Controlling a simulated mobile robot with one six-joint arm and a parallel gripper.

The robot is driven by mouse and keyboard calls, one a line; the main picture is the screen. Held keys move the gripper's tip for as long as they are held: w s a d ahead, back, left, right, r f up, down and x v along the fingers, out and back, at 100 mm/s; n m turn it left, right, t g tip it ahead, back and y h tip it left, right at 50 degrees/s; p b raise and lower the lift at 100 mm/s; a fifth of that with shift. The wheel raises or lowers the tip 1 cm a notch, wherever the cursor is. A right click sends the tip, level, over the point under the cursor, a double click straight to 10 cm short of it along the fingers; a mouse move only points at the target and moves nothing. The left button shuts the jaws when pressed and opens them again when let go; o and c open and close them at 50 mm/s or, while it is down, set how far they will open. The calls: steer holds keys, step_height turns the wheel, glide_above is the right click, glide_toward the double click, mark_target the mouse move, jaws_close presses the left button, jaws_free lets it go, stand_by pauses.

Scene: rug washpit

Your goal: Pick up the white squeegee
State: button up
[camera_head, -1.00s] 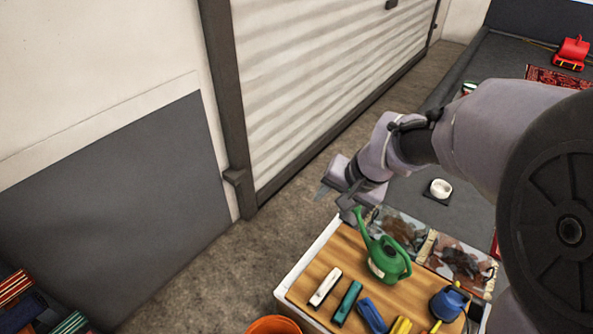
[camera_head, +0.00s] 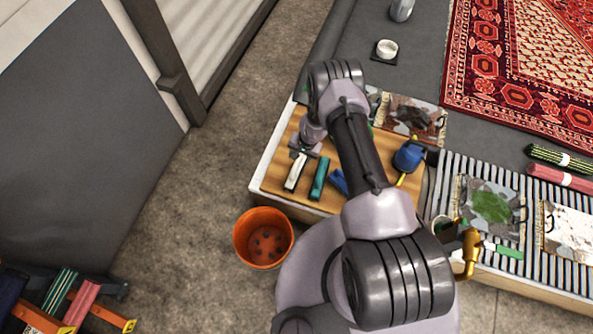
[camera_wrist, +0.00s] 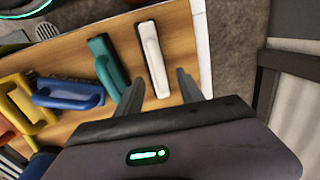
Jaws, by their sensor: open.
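The white squeegee (camera_head: 295,173) lies on the wooden board (camera_head: 278,171), near its left end and beside a teal one. In the wrist view the white squeegee (camera_wrist: 153,58) points up and away from my gripper (camera_wrist: 160,80). The gripper is open, with one finger on each side of the squeegee's near end. Whether the fingers have come down to its height, I cannot tell. In the head view my gripper (camera_head: 302,152) is at the squeegee's far end, partly hiding it.
A teal squeegee (camera_wrist: 108,65), a blue one (camera_wrist: 70,94) and a yellow one (camera_wrist: 14,100) lie close by in a row. An orange bucket (camera_head: 263,238) stands on the floor in front. Floor left of the board is clear.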

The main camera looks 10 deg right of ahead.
mark_target(297, 163)
steer(key=f+b, duration=0.2)
steer(key=f, duration=0.1)
steer(key=w+f+b, duration=0.1)
steer(key=f, duration=0.2)
steer(key=f+b, duration=0.2)
steer(key=f, duration=0.1)
steer(key=shift+w+a+f+b, duration=0.1)
steer(key=shift+w+a+b, duration=0.2)
steer(key=shift+a, duration=0.05)
steer(key=shift+c, duration=0.3)
jaws_close()
stand_by(0.5)
